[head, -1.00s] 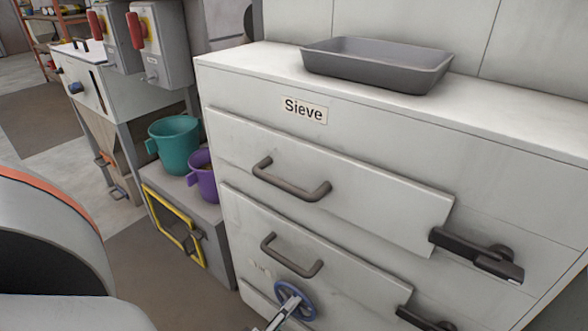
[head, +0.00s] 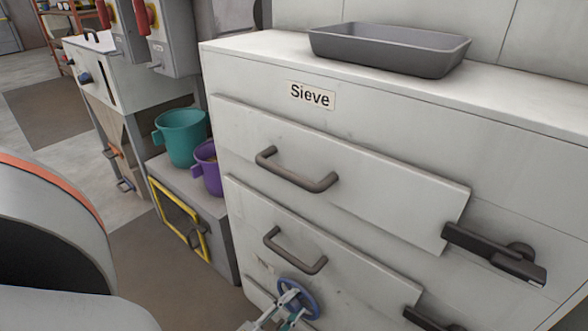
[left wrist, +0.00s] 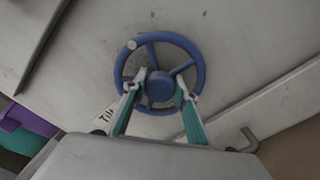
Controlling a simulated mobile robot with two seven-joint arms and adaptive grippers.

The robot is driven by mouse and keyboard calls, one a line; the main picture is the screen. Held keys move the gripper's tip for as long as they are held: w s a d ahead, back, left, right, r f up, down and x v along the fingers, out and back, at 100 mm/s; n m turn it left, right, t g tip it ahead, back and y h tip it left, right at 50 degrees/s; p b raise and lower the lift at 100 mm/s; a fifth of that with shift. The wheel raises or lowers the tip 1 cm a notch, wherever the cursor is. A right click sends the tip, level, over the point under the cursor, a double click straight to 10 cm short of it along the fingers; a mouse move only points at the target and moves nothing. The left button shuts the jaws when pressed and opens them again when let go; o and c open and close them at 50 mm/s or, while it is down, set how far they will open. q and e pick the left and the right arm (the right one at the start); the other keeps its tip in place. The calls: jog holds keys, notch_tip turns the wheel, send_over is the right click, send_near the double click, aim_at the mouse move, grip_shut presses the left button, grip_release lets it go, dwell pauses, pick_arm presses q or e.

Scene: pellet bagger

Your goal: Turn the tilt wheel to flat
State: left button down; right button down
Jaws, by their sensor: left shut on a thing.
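The blue tilt wheel (head: 306,296) is low on the front of the white sieve cabinet (head: 330,128). In the left wrist view the wheel (left wrist: 193,51) faces the camera, with spokes, a round hub and a small pale knob at its upper left rim. My left gripper (left wrist: 161,86) has its two fingers on either side of the hub, shut on the wheel. In the head view the left gripper (head: 289,303) reaches the wheel from below. A label reading "Tilt" (left wrist: 104,118) is partly hidden by a finger. My right gripper is not in view.
Drawer handles (head: 297,170) and dark latches (head: 494,252) stick out from the cabinet front. A grey tray (head: 390,50) rests on top. A teal bucket (head: 181,138) and a purple bucket (head: 207,168) stand at the left on a grey box with a yellow-framed opening (head: 178,218).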

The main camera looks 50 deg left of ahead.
pick_arm(q)
jog(key=shift+s+n, duration=0.1)
jog(key=shift+n, duration=0.5)
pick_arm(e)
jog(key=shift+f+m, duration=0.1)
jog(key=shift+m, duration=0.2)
pick_arm(q)
jog(key=shift+n, duration=0.3)
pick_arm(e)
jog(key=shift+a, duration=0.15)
pick_arm(q)
jog(key=c, duration=1.6)
grip_release()
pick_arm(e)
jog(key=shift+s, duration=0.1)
pick_arm(q)
jog(key=v, duration=0.7)
jog(key=shift+s+d, duration=0.15)
jog(key=shift+s, duration=0.05)
